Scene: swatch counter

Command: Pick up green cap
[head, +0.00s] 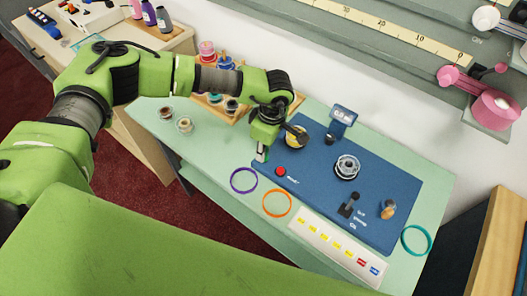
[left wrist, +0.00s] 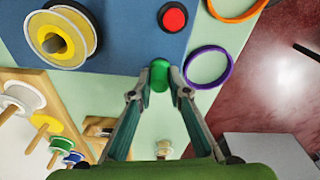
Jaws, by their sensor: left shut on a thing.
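The green cap (left wrist: 159,75) is a small rounded green piece in the left wrist view, between the two fingertips of my left gripper (left wrist: 160,88). The gripper is shut on it, with a fingertip against each side. In the head view my left gripper (head: 262,155) points down at the left edge of the blue mat, and I cannot clearly make out the cap there. My right gripper is in neither view.
A purple ring (head: 243,180), an orange ring (head: 277,203) and a red button (head: 281,171) lie close to the gripper. A yellow spool (left wrist: 62,38) is beside it. A rack of spools (left wrist: 35,110) stands nearby. The blue mat (head: 315,190) has free room in its middle.

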